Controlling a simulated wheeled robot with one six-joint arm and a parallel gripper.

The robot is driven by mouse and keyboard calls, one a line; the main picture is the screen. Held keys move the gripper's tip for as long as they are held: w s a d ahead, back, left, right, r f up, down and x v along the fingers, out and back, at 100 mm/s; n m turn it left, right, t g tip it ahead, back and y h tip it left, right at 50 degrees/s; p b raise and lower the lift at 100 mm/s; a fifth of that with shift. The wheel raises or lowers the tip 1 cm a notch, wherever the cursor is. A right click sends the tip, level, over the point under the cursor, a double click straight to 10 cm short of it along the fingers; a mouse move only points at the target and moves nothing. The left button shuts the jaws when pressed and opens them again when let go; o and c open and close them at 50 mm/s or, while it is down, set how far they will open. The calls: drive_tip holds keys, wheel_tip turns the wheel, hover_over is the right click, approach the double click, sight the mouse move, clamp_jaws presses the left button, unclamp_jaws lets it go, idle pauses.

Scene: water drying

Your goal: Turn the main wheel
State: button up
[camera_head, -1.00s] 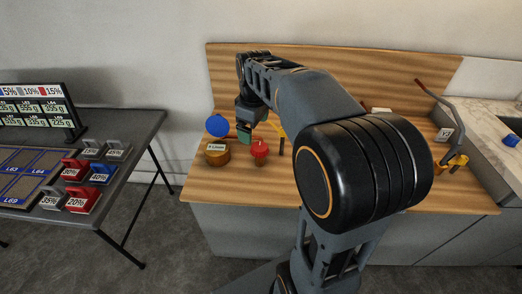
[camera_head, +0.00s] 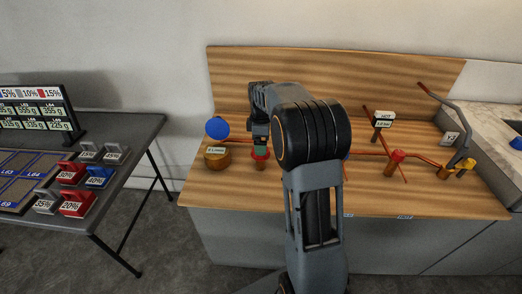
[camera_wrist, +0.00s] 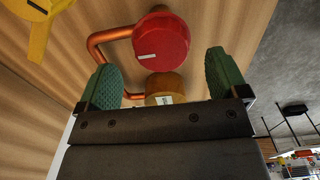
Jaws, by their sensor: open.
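A red round wheel (camera_head: 261,154) on a brass body stands on the wooden bench, partly hidden by my gripper in the head view. A second red wheel (camera_head: 397,156) stands further right. I cannot read which wheel is marked main.
A brass labelled drum (camera_head: 217,157) and a blue disc (camera_head: 217,128) are left of the gripper. Copper pipes, a labelled display (camera_head: 383,118) and yellow handles (camera_head: 466,168) are on the right. A yellow handle (camera_wrist: 40,22) shows in the wrist view. A grey table (camera_head: 140,130) stands left.

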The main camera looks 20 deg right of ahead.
drive_tip(key=shift+f, duration=2)
drive_tip(key=shift+c, duration=0.2)
